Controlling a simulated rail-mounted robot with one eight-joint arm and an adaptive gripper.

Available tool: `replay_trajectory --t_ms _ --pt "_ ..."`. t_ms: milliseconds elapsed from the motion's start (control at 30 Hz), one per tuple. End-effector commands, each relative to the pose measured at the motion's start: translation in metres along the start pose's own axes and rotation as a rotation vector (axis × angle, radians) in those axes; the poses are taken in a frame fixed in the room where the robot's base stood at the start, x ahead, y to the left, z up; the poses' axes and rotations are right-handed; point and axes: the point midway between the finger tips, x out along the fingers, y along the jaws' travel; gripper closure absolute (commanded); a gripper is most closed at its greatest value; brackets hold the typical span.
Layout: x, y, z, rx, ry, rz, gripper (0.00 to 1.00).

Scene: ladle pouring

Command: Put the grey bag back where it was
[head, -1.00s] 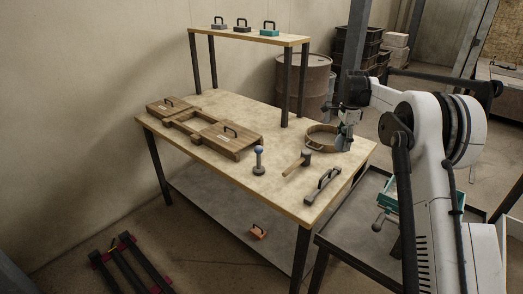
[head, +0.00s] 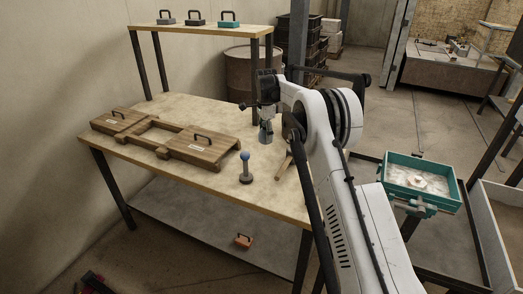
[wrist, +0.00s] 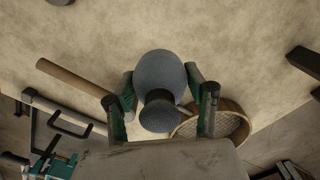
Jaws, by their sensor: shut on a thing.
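The grey bag (wrist: 160,72) is a rounded blue-grey sack with a narrower neck. It sits between the two green-and-dark fingers of my gripper (wrist: 164,103) in the wrist view, and the gripper is shut on it. In the head view the bag (head: 266,134) hangs below my gripper (head: 266,122), over the back right part of the wooden table (head: 218,113). I cannot tell whether its bottom touches the tabletop.
A round sieve (wrist: 233,123) lies close to the bag. A mallet's handle (wrist: 73,78) also lies nearby. A blue-knobbed stand (head: 245,168) and a wooden frame (head: 205,147) are on the table. A raised shelf (head: 205,31) stands behind. The table's middle is clear.

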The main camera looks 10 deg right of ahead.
Motion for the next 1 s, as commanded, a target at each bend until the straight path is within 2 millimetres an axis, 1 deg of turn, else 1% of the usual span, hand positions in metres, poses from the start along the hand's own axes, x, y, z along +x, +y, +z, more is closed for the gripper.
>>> replay_trajectory --t_ms 33,100,367,567,633,833,967,1000 --pt "0.009 0.000 0.000 0.000 0.000 0.000 0.78" --pt "0.019 0.000 0.000 0.000 0.000 0.000 0.78" --pt "0.038 0.000 0.000 -0.001 0.000 0.000 0.78" --pt "0.063 0.000 0.000 -0.001 0.000 0.000 0.78" --pt "0.066 0.000 0.000 -0.001 0.000 0.000 0.78" --pt "0.066 0.000 0.000 -0.001 0.000 0.000 0.78" --pt "0.070 0.000 0.000 -0.001 0.000 0.000 0.78" --pt "0.070 0.000 0.000 -0.001 0.000 0.000 0.49"
